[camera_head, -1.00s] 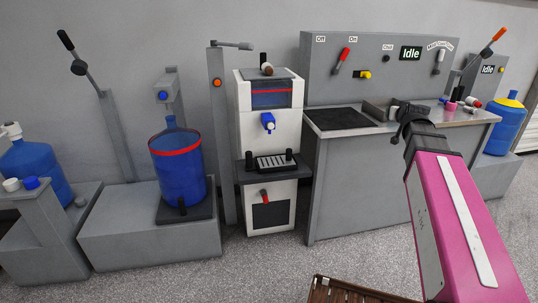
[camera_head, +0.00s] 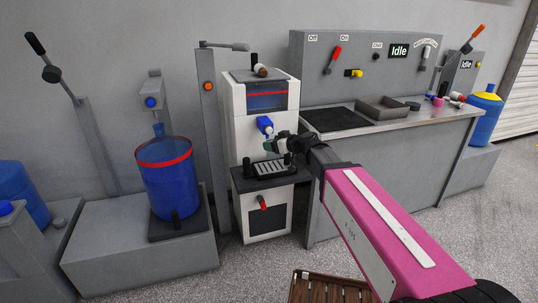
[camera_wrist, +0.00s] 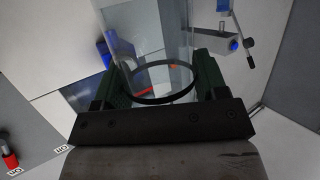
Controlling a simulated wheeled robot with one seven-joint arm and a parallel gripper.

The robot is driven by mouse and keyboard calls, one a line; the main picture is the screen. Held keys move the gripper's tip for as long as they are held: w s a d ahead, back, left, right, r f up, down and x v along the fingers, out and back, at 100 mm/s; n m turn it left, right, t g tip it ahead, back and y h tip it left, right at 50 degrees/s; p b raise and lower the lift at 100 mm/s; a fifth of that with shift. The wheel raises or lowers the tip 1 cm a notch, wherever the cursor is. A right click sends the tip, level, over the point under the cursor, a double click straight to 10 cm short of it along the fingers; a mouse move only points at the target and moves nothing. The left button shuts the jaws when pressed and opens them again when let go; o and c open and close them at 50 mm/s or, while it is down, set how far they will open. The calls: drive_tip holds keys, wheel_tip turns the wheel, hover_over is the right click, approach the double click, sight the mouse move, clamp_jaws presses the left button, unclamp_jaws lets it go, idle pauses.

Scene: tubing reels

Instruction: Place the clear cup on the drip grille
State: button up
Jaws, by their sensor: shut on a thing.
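The clear cup (camera_wrist: 155,50) is between the two green fingers of my gripper (camera_wrist: 155,80) in the wrist view; it is see-through with a dark ring at one end. In the head view my gripper (camera_head: 280,145) is at the front of the white dispenser, just below the blue tap (camera_head: 265,125) and above the drip grille (camera_head: 266,169). The grille is a slotted plate on the dark shelf of the dispenser. The gripper is shut on the cup and apart from the grille. The cup itself is hard to make out in the head view.
The workbench (camera_head: 400,124) with a grey tray (camera_head: 388,107) is to the right. A blue water jug (camera_head: 168,190) stands to the left.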

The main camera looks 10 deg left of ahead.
drive_tip(key=shift+a+f, duration=0.25)
drive_tip(key=shift+a, duration=0.7)
hover_over(267, 165)
wheel_tip(267, 165, down, 7)
drive_tip(key=shift+d+f, duration=0.15)
drive_tip(key=shift+f, duration=1.7)
drive_tip(key=o, duration=1)
drive_tip(key=v, duration=1.2)
drive_tip(key=shift+w+d+r, duration=0.1)
